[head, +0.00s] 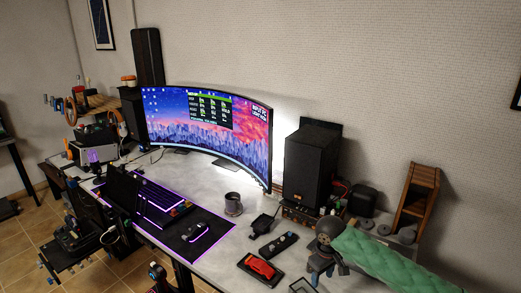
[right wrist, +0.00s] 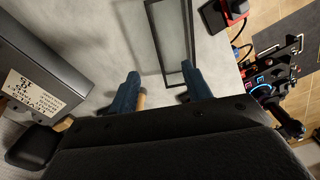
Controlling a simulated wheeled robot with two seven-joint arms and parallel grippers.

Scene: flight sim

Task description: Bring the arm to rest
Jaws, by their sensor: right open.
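My right gripper (head: 322,270) hangs over the right front part of the desk in the head view, at the end of my green-covered arm. In the right wrist view its two blue fingers (right wrist: 160,75) stand wide apart with nothing held between them. A black-framed pale panel (right wrist: 171,40) lies beyond and between the fingertips. A small tan cylinder (right wrist: 141,101) shows beside the left finger; whether they touch I cannot tell. I do not see my left gripper.
The grey desk (head: 226,262) holds a curved monitor (head: 205,125), a mug (head: 233,204), a red model in a black tray (head: 260,268) and a black speaker (head: 309,165). A wooden stand (head: 417,195) is at the right. A labelled dark box (right wrist: 40,75) is left of my fingers.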

